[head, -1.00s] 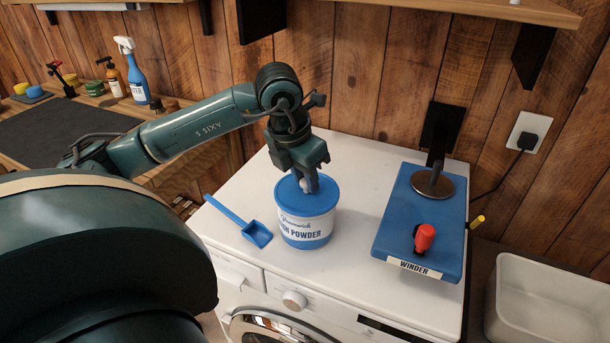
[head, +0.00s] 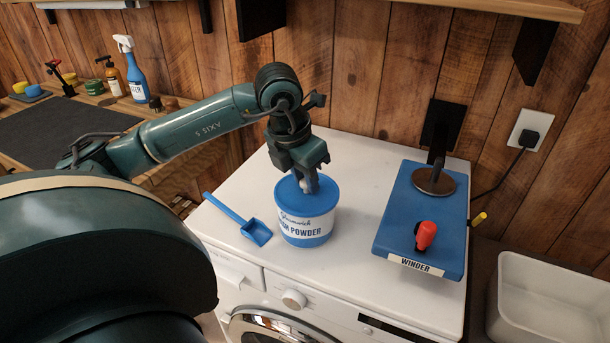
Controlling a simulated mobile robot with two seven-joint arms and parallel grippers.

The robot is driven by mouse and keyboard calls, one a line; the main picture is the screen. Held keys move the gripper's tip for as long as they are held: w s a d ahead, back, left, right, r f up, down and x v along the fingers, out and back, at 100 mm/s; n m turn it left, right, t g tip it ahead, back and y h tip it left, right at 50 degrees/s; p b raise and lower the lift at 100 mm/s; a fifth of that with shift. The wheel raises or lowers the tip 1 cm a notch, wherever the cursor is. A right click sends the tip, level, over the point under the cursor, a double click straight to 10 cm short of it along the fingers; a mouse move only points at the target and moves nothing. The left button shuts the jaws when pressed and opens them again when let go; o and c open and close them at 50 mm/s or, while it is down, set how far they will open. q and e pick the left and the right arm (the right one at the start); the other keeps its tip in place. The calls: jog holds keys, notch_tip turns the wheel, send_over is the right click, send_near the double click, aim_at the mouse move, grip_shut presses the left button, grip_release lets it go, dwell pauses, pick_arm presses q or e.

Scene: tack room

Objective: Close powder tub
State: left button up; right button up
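The powder tub (head: 305,228) is a round blue tub with a white label reading "POWDER". It stands upright on the white machine top, with a blue lid (head: 288,194) over its top. I cannot tell whether the lid is fully seated. My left gripper (head: 308,186) points down onto the lid, its fingertips at the lid's top around a small pale spot. Whether the fingers are open or shut on something there is not clear, as the gripper hides part of the lid. My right gripper is not in view.
A blue scoop (head: 256,231) lies just left of the tub. A blue winder board (head: 420,225) with a red knob (head: 426,235) lies to the right. A white bin (head: 545,300) is at the lower right. A spray bottle (head: 136,75) stands on the left bench.

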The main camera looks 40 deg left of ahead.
pick_arm(q)
jog(key=o, duration=0.5)
jog(key=shift+r, duration=0.2)
jog(key=p+v, duration=0.1)
jog(key=v, duration=1.1)
jog(key=shift+s+r, duration=0.25)
jog(key=shift+r, duration=0.1)
